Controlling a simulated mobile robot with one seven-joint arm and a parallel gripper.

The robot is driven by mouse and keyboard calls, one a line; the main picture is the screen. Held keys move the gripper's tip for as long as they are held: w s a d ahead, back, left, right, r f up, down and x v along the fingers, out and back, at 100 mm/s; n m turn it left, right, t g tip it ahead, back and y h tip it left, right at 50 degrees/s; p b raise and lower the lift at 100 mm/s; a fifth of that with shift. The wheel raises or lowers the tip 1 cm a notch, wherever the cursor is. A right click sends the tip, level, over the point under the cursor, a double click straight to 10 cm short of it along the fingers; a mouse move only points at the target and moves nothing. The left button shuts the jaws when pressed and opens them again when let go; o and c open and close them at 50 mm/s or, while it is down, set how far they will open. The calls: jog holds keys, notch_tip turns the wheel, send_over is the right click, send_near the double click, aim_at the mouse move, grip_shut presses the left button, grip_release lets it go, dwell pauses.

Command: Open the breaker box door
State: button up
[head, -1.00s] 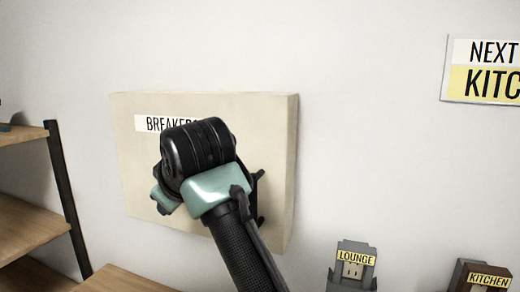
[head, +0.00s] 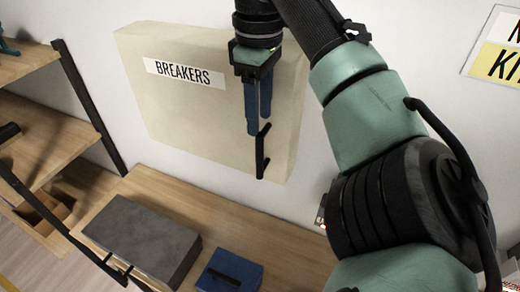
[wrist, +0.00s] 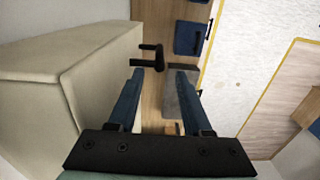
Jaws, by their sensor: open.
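The breaker box (head: 190,105) is a cream box on the wall with a "BREAKERS" label, and its door looks shut. Its black bar handle (head: 262,155) stands upright near the right edge of the front. My gripper (head: 259,127) points down from above with its blue fingers apart, the tips at about the handle's upper end in the head view. In the wrist view the box (wrist: 55,85) fills the left side, and the handle (wrist: 151,57) lies just beyond the fingertips (wrist: 163,72), nearer the left finger. I cannot tell whether a finger touches it.
A wooden bench (head: 285,245) runs below the box, with a grey case (head: 145,238) and a blue box (head: 230,272) on it. Wooden shelves (head: 45,145) stand at the left. A yellow and white sign (head: 495,50) hangs at the upper right.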

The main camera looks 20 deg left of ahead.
jog(key=p, duration=0.2)
send_near(259, 177)
jog(key=f, duration=0.5)
jog(key=shift+w+a+f, duration=0.15)
jog(key=shift+w+f, duration=0.05)
jog(key=shift+w, duration=0.15)
jog(key=shift+c, duration=0.3)
grip_shut()
jog(key=shift+r, duration=0.1)
dwell(0.5)
